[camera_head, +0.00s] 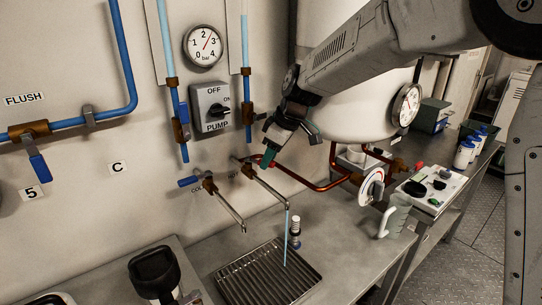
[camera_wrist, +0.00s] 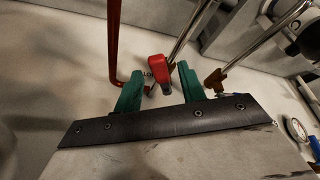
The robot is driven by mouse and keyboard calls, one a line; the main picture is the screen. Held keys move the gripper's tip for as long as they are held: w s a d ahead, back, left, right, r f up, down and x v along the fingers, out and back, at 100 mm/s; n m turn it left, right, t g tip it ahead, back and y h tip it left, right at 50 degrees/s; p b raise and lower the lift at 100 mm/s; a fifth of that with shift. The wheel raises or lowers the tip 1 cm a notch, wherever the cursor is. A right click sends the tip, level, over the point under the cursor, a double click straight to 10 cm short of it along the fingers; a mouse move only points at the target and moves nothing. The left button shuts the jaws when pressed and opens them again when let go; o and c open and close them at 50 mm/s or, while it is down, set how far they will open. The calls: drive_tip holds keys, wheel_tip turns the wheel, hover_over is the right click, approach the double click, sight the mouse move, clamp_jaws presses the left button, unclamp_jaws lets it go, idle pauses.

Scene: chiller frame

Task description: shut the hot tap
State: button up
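The hot tap (camera_head: 250,172) is on the wall, right of the cold tap (camera_head: 208,186) with its blue lever. A thin stream of water (camera_head: 286,235) runs from the hot tap's spout into the drain tray (camera_head: 225,282). In the head view the hot tap's lever is mostly hidden by my gripper (camera_head: 268,159). In the wrist view a red lever (camera_wrist: 158,70) shows between the green fingertips of my gripper (camera_wrist: 161,80). The fingers are apart, with a gap on each side of the lever. The lever's far end near the wall is partly hidden.
A pump switch (camera_head: 212,110) and a pressure gauge (camera_head: 203,46) are on the wall above. A copper pipe (camera_head: 300,180) runs close to the right of my gripper, below the white tank (camera_head: 355,115). A small bottle (camera_head: 295,231) and a jug (camera_head: 397,214) stand on the counter.

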drive_tip(key=v, duration=0.7)
drive_tip(key=shift+d+r, duration=0.15)
drive_tip(key=shift+r, duration=0.2)
